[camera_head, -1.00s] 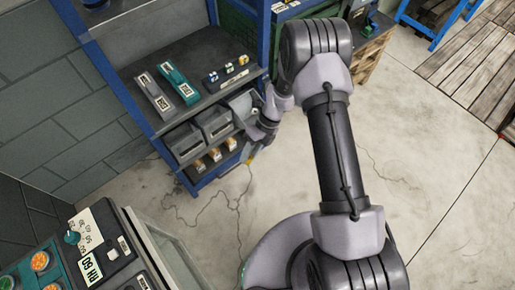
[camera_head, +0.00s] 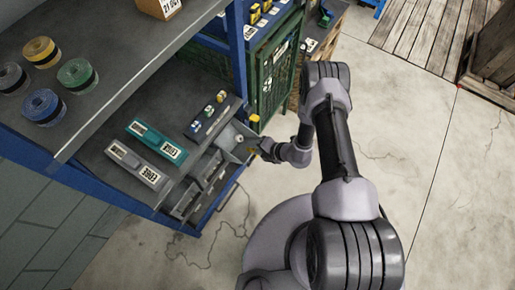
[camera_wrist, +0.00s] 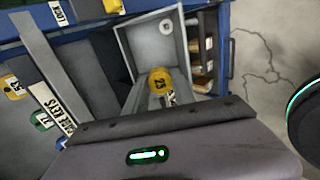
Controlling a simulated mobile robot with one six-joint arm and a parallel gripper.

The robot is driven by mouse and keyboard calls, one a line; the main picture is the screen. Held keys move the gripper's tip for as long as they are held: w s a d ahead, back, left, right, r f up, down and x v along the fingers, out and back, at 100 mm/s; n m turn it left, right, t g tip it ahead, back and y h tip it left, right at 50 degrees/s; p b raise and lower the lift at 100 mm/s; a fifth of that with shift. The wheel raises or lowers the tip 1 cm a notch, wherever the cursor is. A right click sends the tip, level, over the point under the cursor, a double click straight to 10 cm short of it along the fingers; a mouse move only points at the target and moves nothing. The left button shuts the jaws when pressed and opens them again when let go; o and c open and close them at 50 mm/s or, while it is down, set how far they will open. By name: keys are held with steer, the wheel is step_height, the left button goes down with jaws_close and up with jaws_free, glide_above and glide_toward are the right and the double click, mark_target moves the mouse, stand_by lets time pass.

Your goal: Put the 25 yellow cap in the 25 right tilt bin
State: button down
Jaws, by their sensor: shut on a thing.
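The yellow cap (camera_wrist: 158,79), marked 25, is held in my gripper (camera_wrist: 165,97), which is shut on it. In the wrist view the cap overlaps the near part of an open grey tilt bin (camera_wrist: 137,45); I cannot tell its height above the bin. A small pale round thing (camera_wrist: 166,27) shows inside that bin. In the head view my gripper (camera_head: 258,149) is at the open right tilt bin (camera_head: 230,134), at the shelf's front right corner. The cap is mostly hidden there. The bin's number is not readable.
Two more grey bins (camera_head: 205,172) stand left of it. Tape rolls (camera_head: 76,74) sit on an upper shelf.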

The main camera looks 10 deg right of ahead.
steer(key=shift+b+x, duration=1.65)
steer(key=shift+x, duration=1.35)
